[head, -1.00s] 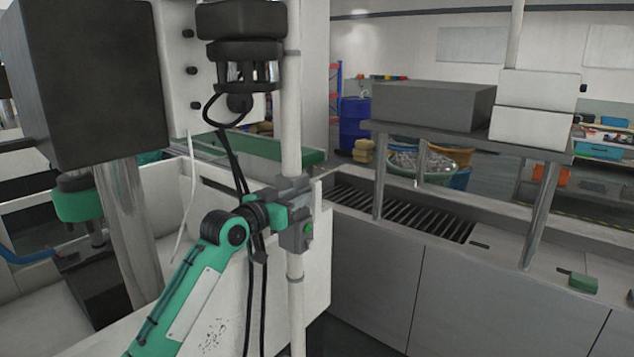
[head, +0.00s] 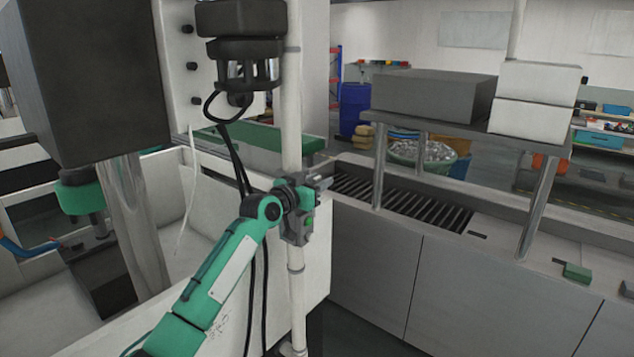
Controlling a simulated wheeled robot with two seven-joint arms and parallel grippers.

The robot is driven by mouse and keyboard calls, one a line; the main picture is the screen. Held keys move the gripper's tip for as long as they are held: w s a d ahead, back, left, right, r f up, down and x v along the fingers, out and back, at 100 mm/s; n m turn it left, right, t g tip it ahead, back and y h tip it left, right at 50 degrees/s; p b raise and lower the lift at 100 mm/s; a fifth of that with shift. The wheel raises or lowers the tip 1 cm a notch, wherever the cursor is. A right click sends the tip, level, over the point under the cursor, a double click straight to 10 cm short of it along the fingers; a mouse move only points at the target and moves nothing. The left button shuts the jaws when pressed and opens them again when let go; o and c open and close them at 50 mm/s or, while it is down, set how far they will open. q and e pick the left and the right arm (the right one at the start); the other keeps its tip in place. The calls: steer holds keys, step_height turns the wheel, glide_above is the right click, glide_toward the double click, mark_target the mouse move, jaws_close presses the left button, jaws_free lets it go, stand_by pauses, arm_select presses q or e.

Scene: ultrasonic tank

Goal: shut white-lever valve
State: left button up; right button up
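A white vertical pipe (head: 293,110) stands at the corner of the white tank (head: 315,270). My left arm reaches in from the bottom, and its grey gripper (head: 322,184) is at the pipe, overlapping its middle. The fingers point right and away from me. They are small and partly hidden by the gripper body, so I cannot tell whether they are open or touch anything. I cannot make out a white lever; it may be hidden behind the gripper. A small fitting (head: 290,349) shows at the pipe's foot, cut by the bottom edge. My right gripper is out of view.
Black cables hang beside the pipe from a dark cylindrical unit (head: 241,20). A large dark box (head: 95,80) is at the left above the tank. At the right, a grey counter (head: 465,290) has a slotted grate (head: 400,200) and a raised shelf (head: 470,130) with boxes.

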arm_select(q)
steer(key=c, duration=0.7)
jaws_close()
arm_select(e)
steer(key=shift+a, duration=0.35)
arm_select(q)
steer(key=shift+r+p, duration=0.15)
steer(key=shift+p, duration=0.15)
steer(key=g+y+p, duration=0.1)
steer(key=p, duration=0.1)
steer(key=w+g+p, duration=0.1)
steer(key=p, duration=0.1)
steer(key=shift+d+r+y, duration=0.1)
steer(key=shift+d+y, duration=0.25)
steer(key=shift+y, duration=0.05)
steer(key=shift+w+d+f+g+y+p, duration=0.15)
steer(key=shift+f+g+y+p, duration=0.15)
steer(key=shift+g+p, duration=0.3)
steer(key=shift+f, duration=0.1)
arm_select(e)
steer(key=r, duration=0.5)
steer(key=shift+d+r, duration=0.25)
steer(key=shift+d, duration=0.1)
arm_select(q)
steer(key=o, duration=0.7)
jaws_free()
